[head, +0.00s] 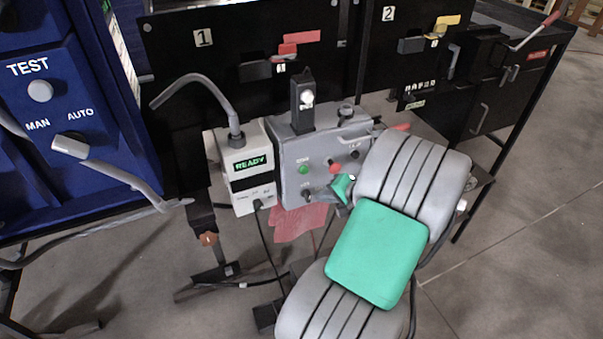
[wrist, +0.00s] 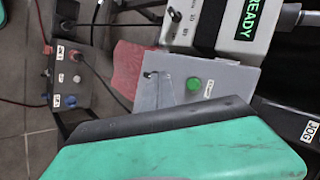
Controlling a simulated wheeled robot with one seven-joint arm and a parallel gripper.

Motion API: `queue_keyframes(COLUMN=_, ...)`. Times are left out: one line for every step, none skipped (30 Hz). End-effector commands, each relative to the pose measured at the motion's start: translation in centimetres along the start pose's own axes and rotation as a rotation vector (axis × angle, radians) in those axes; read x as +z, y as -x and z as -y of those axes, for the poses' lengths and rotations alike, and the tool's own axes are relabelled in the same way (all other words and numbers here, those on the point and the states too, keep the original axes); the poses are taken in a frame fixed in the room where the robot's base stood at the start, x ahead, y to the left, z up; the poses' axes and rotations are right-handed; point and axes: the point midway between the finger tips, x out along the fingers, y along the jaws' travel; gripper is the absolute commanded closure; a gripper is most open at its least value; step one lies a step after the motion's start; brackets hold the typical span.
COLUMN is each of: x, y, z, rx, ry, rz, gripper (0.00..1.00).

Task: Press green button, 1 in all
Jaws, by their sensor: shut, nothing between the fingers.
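The green button (head: 304,169) is a small round button on the front of the grey control box (head: 290,150). It also shows in the wrist view (wrist: 193,84) on the grey panel, unobstructed. My gripper (head: 341,188) is shut and empty, in front of the box. In the head view it appears to the right of and a little below the green button, with a visible gap in the picture. Its green and black body fills the lower part of the wrist view, just below the button there. My arm hides the right part of the box.
A red button (head: 336,168) and a black knob (head: 307,194) are close to the green one. A white READY unit (head: 246,165) with a grey hose stands left of the box. A blue TEST cabinet (head: 45,110) is at far left. Cables hang below.

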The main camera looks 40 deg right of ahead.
Motion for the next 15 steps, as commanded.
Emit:
queue_keyframes(x=-0.1, y=-0.4, z=0.1, rx=0.000, ry=0.001, rz=0.001, gripper=1.00)
queue_keyframes(x=-0.3, y=-0.7, z=0.3, rx=-0.001, ry=0.003, rz=0.002, gripper=1.00)
queue_keyframes(x=-0.5, y=-1.1, z=0.6, rx=-0.001, ry=0.005, rz=0.002, gripper=1.00)
queue_keyframes(x=-0.7, y=-1.4, z=0.8, rx=-0.001, ry=0.004, rz=0.002, gripper=1.00)
queue_keyframes(x=-0.9, y=-1.7, z=1.0, rx=-0.001, ry=0.004, rz=0.002, gripper=1.00)
queue_keyframes(x=-1.2, y=-2.2, z=1.3, rx=-0.001, ry=0.005, rz=0.002, gripper=1.00)
queue_keyframes(x=-1.5, y=-2.5, z=1.5, rx=-0.001, ry=0.004, rz=0.003, gripper=1.00)
queue_keyframes(x=-1.7, y=-2.8, z=1.7, rx=-0.001, ry=0.005, rz=0.003, gripper=1.00)
queue_keyframes(x=-2.0, y=-3.2, z=2.0, rx=0.000, ry=0.004, rz=0.002, gripper=1.00)
queue_keyframes(x=-2.3, y=-3.5, z=2.2, rx=0.000, ry=0.004, rz=0.002, gripper=1.00)
queue_keyframes(x=-2.5, y=-3.8, z=2.5, rx=0.000, ry=0.005, rz=0.002, gripper=1.00)
queue_keyframes(x=-2.8, y=-4.2, z=2.8, rx=-0.001, ry=0.004, rz=0.002, gripper=1.00)
queue_keyframes(x=-3.0, y=-4.4, z=3.0, rx=0.000, ry=0.004, rz=0.002, gripper=1.00)
queue_keyframes(x=-3.2, y=-4.7, z=3.3, rx=-0.001, ry=0.004, rz=0.002, gripper=1.00)
queue_keyframes(x=-3.4, y=-5.0, z=3.5, rx=0.000, ry=0.002, rz=0.003, gripper=1.00)
